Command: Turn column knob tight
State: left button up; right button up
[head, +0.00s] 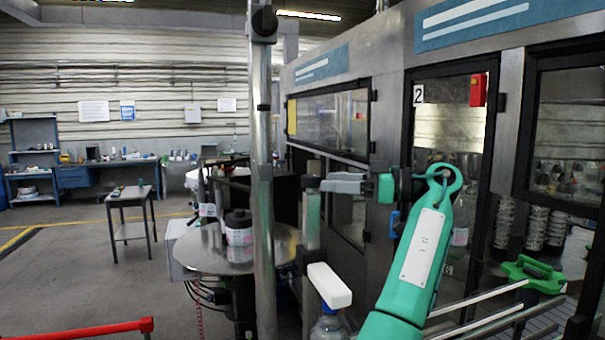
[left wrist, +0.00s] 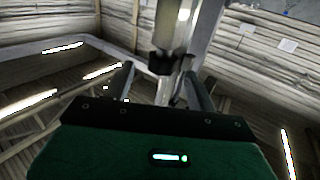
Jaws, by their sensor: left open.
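A tall bright metal column (head: 262,190) stands left of the machine. A round black knob (head: 264,22) sits near its top, and a smaller black fitting sits lower down. My left gripper (head: 322,184) is open, its grey fingers reaching left beside a grey post with a black clamp (head: 311,182). The column knob is well above and left of the fingers in the head view. In the left wrist view the gripper (left wrist: 165,85) has its two fingers apart with nothing gripped; a black fitting (left wrist: 160,64) on a metal pole shows beyond them. I cannot tell which fitting this is. My right gripper is not in view.
A round metal table (head: 205,257) with a dark reel (head: 239,235) stands left of the column. The machine cabinet (head: 390,120) stands close behind my arm. Open floor lies to the left.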

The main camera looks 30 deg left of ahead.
aim_at(309, 175)
pick_arm(q)
jog(key=x, duration=0.2)
jog(key=p+x, duration=0.1)
jog(key=x, duration=0.1)
jog(key=p+x, duration=0.1)
jog(key=x, duration=0.1)
jog(key=shift+s+d+r, duration=0.1)
jog(key=shift+s+r, duration=0.15)
jog(key=shift+s+a+f+p, duration=0.1)
jog(key=shift+a+p, duration=0.1)
jog(key=shift+a, duration=0.15)
jog(key=shift+s+a+f+p, duration=0.1)
jog(key=shift+a+p, duration=0.1)
jog(key=shift+a, duration=0.15)
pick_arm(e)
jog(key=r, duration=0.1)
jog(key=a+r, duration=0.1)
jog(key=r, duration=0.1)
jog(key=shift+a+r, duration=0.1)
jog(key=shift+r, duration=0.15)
